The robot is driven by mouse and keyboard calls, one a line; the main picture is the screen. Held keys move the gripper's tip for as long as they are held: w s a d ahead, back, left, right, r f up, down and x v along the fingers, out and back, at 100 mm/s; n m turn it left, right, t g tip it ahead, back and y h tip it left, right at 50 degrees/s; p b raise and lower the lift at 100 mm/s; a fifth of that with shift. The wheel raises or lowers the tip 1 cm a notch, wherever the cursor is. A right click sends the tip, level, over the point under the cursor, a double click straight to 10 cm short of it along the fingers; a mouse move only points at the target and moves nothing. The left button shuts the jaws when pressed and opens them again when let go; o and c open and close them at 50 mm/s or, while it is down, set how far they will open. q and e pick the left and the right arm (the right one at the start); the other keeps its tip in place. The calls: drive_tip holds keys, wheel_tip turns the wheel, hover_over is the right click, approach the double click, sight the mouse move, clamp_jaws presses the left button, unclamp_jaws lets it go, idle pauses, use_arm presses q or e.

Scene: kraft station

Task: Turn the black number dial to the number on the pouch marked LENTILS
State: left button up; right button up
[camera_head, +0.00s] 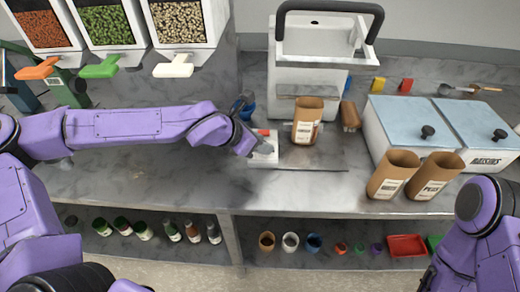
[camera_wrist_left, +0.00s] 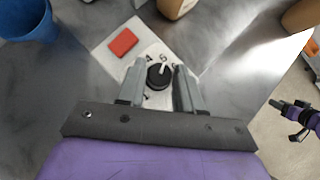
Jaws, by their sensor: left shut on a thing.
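The black number dial (camera_wrist_left: 157,77) sits on a white panel (camera_wrist_left: 113,50) beside a red button. Its white pointer line faces up and slightly right, near a digit that looks like 5; most other digits are hidden. My left gripper (camera_wrist_left: 161,73) has its fingers on both sides of the dial, shut on it. In the head view this gripper (camera_head: 252,147) hides the dial. A brown pouch (camera_head: 307,118) stands in the white machine; its label is too small to read. Two more pouches, one (camera_head: 390,175) and one that seems marked PEAS (camera_head: 433,177), stand at right.
A blue cup (camera_wrist_left: 28,18) is close to the left gripper. Blue-lidded white bins (camera_head: 400,118), one marked RAISINS, stand at right. Dispensers (camera_head: 108,27) with coloured levers are at upper left. The lower shelf holds several jars and a red tray (camera_head: 407,245).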

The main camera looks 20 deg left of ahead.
use_arm(q)
drive_tip(key=shift+n+b, duration=0.4)
drive_tip(key=shift+b, duration=0.1)
drive_tip(key=shift+t+y, duration=0.3)
drive_tip(key=o, duration=1)
drive_tip(key=v, duration=1)
drive_tip(key=shift+s+a+r, duration=0.15)
drive_tip(key=shift+r, duration=0.05)
